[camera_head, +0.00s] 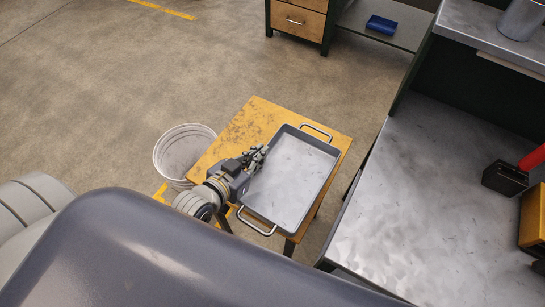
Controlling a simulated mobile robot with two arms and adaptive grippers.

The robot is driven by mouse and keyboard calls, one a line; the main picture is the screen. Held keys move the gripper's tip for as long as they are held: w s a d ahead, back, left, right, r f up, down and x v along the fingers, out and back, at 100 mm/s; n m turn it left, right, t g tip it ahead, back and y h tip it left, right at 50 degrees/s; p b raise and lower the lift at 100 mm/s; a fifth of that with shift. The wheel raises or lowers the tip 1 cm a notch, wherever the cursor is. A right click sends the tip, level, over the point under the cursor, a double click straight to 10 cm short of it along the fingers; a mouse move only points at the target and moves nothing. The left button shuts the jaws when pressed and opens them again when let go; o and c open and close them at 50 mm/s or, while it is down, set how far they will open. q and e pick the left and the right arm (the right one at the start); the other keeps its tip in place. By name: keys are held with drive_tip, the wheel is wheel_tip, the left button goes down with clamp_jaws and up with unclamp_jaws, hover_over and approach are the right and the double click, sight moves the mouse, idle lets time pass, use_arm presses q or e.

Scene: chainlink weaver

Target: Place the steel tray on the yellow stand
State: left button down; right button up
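The steel tray (288,183) is a grey rectangular pan with a raised rim and a wire handle at each of two opposite ends. It lies on the top of the yellow stand (262,119), turned slightly and towards the stand's right side. Its near handle is at the stand's front edge. My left gripper (259,158) is over the tray's left rim, fingers pointing up and right. I cannot tell whether it touches the tray or whether its fingers are open. My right gripper is not in view.
A white bucket (181,148) stands on the floor left of the stand. A metal-topped workbench (430,200) is close on the right, holding a black box (505,178) with something red. A drawer cabinet (297,21) stands at the back. The floor behind the stand is clear.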

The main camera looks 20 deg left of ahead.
sight(268, 176)
use_arm(q)
drive_tip(key=s+d, duration=0.1)
drive_tip(key=s+d+f, duration=0.1)
drive_tip(key=shift+d+n, duration=0.3)
drive_tip(key=shift+d, duration=0.1)
drive_tip(key=shift+s+d+b, duration=0.15)
drive_tip(key=shift+d+b, duration=0.15)
drive_tip(key=shift+d, duration=0.15)
drive_tip(key=w+a, duration=0.3)
drive_tip(key=w+a+f+p, duration=0.1)
drive_tip(key=w+a, duration=0.2)
drive_tip(key=a, duration=0.1)
drive_tip(key=w+a, duration=0.3)
drive_tip(key=w, duration=0.1)
drive_tip(key=shift+a+f, duration=0.3)
drive_tip(key=shift+a, duration=0.05)
drive_tip(key=f, duration=0.2)
drive_tip(key=shift+w+a+f, duration=0.3)
drive_tip(key=shift+w+a, duration=0.1)
drive_tip(key=shift+f, duration=0.5)
